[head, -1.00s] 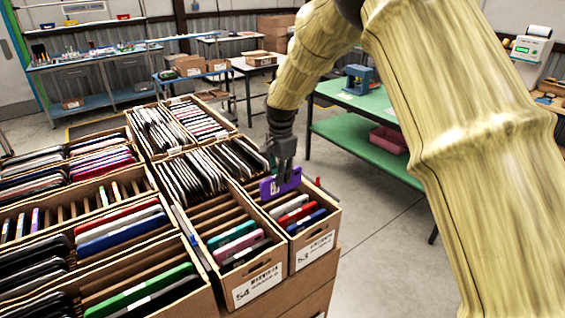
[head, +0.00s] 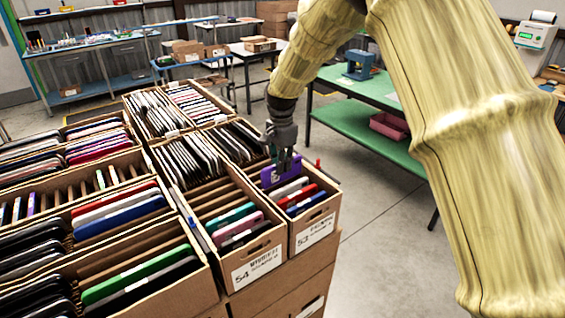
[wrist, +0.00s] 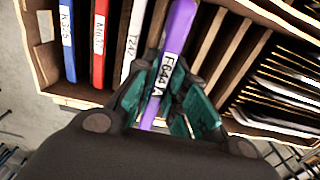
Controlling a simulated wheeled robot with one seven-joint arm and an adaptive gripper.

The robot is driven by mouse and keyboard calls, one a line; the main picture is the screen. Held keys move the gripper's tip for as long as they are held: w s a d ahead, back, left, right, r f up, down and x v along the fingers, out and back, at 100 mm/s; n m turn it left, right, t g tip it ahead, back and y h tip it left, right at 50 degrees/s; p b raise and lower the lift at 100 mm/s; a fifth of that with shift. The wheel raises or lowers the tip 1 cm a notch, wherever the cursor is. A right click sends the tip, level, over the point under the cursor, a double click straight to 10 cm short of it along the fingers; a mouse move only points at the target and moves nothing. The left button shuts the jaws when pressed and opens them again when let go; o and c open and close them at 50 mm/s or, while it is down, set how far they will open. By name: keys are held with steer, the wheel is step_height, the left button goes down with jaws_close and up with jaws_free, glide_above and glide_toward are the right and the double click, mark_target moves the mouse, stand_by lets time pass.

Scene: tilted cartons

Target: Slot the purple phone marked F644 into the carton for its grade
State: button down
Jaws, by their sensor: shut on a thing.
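My gripper (head: 283,160) is shut on the purple phone (head: 268,177), held upright on edge at the carton marked 53 (head: 316,230). In the wrist view the purple phone (wrist: 181,28) stands between the teal fingers (wrist: 163,95), and its white label reads F644 with another character after it. The phone is beside a white phone (wrist: 133,40) labelled T242, with red (wrist: 103,50) and blue (wrist: 69,45) phones beyond it. The phone's lower part is hidden by the carton, so I cannot tell whether it touches the bottom.
The carton marked 54 (head: 258,265) stands directly left of carton 53, with several phones and empty slots. More filled cartons spread to the left and behind. A green table (head: 355,125) stands at the back right. Bare floor lies right of the cartons.

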mark_target(281, 178)
steer(key=shift+w+f, duration=0.1)
steer(key=shift+f, duration=0.55)
steer(key=shift+f+b, duration=0.4)
steer(key=shift+f, duration=0.15)
steer(key=shift+f+b, duration=0.4)
steer(key=shift+f, duration=1.25)
steer(key=shift+f, duration=0.25)
steer(key=c, duration=1.4)
jaws_free()
steer(key=shift+r, duration=0.1)
